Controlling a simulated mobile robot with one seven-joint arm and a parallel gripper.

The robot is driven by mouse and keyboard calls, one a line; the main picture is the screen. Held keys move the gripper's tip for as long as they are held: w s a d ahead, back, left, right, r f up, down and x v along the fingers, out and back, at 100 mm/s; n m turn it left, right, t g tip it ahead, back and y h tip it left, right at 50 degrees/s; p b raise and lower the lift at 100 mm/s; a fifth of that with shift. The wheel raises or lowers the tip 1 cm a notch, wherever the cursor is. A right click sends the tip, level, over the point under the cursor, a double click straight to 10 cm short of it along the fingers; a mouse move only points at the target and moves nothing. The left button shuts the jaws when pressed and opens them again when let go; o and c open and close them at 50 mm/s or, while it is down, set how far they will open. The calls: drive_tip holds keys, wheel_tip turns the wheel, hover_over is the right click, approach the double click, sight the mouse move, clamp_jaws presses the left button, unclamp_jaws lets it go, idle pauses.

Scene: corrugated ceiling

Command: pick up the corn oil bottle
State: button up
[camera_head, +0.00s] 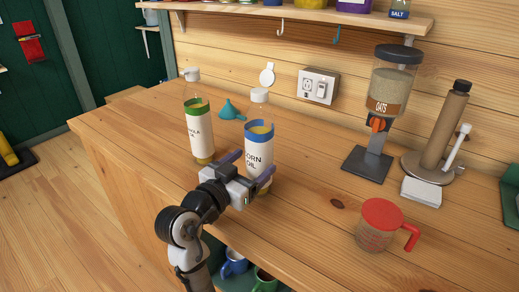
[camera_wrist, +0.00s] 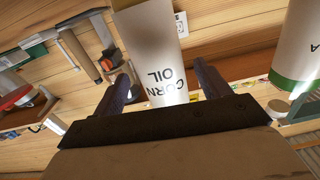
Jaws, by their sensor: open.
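The corn oil bottle (camera_head: 259,146) stands upright on the wooden counter, with a white cap, a blue band and a label reading "corn oil". My gripper (camera_head: 247,169) is open at the bottle's lower part, with one finger on either side of it. In the wrist view, the corn oil bottle (camera_wrist: 155,60) shows between the two fingers of my gripper (camera_wrist: 162,88), turned upside down in the picture. I cannot tell whether either finger touches it. Part of the bottle's base is hidden behind my gripper.
A green-banded bottle (camera_head: 198,125) stands close by on the left and also shows in the wrist view (camera_wrist: 298,45). A teal funnel (camera_head: 230,111) lies behind. A red-lidded measuring cup (camera_head: 379,226), oats dispenser (camera_head: 388,95) and paper towel holder (camera_head: 437,140) stand right. A shelf (camera_head: 300,12) hangs above.

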sight(253, 161)
drive_tip(key=x, duration=0.2)
drive_tip(key=p+x, duration=0.1)
drive_tip(key=shift+w+d+r, duration=0.25)
drive_tip(key=shift+d, duration=0.1)
drive_tip(key=shift+w+d+f, duration=0.1)
drive_tip(key=shift+w, duration=0.1)
drive_tip(key=shift+c, duration=0.4)
drive_tip(key=c, duration=1.3)
